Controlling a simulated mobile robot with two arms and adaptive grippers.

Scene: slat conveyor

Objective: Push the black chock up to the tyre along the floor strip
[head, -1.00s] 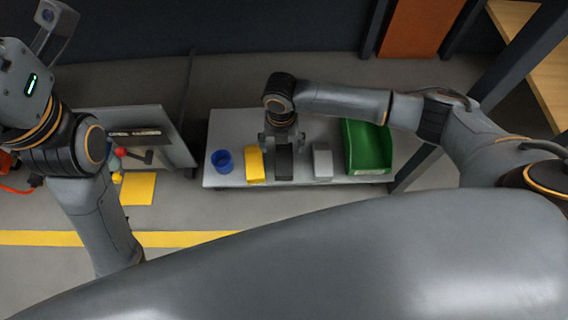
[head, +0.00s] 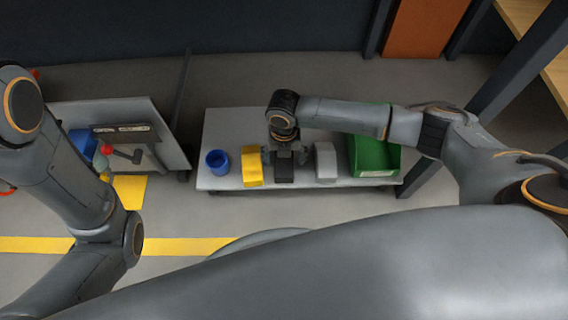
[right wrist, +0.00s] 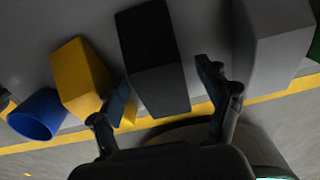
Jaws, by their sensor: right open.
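The black chock (head: 284,172) lies on a grey low platform (head: 222,128) between a yellow block and a grey block. My right gripper (head: 285,155) points down at it from above. In the right wrist view, the black chock (right wrist: 152,60) shows between the two spread fingertips of my right gripper (right wrist: 165,80); I cannot tell if they touch it. My right gripper is open. My left arm is at the left edge of the head view, and its gripper is out of the picture. I cannot make out a tyre in either view.
A blue cup (head: 217,162) and the yellow block (head: 251,166) stand left of the chock. The grey block (head: 325,162) and a green bin (head: 374,158) stand to its right. A tilted grey panel (head: 165,135) stands further left. A yellow line (head: 180,246) crosses the floor in front.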

